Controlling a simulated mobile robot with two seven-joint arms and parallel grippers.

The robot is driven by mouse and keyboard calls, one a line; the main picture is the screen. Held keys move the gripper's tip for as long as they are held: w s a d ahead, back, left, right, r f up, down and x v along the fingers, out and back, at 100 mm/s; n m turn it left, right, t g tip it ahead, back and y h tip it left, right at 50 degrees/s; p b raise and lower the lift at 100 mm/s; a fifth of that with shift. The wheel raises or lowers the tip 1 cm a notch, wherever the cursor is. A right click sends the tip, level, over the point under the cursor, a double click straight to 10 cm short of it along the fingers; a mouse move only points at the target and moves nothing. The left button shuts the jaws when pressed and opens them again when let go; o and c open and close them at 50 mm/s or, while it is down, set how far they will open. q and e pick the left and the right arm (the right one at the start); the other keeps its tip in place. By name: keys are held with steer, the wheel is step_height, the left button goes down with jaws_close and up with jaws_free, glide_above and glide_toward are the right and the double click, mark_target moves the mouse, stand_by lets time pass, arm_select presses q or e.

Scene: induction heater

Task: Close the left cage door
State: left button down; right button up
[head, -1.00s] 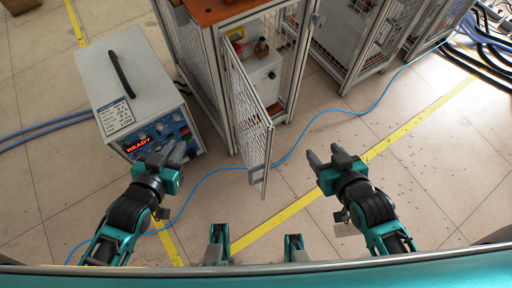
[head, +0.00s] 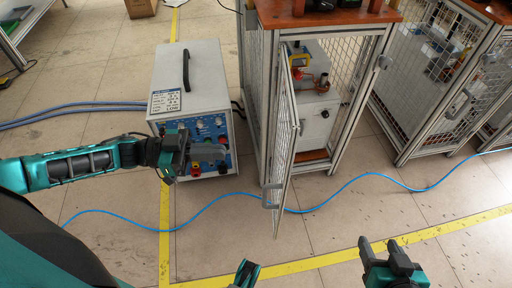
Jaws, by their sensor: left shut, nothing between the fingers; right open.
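The left cage door (head: 284,150) is a mesh panel in a grey frame, standing open and swung out toward me from the left front post of the cage (head: 255,90). A grey handle (head: 271,195) sits low on its free edge. My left gripper (head: 206,152) is shut and empty, left of the door and in front of the heater unit's panel. It does not touch the door. My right gripper (head: 388,250) is open and empty, low in the view, to the right of the door and apart from it.
A grey heater unit (head: 195,75) with a black handle stands left of the cage. A blue cable (head: 365,178) runs across the floor under the door. A second cage (head: 430,80) stands at the right. The floor in front is otherwise clear.

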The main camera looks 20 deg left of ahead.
arm_select(q)
steer(key=b+x, duration=0.1)
steer(key=x, duration=1.2)
steer(key=shift+d+b, duration=0.25)
steer(key=shift+b, duration=0.1)
arm_select(e)
steer(key=shift+a+f, duration=0.15)
steer(key=shift+f, duration=0.75)
arm_select(q)
steer(key=shift+w, duration=0.1)
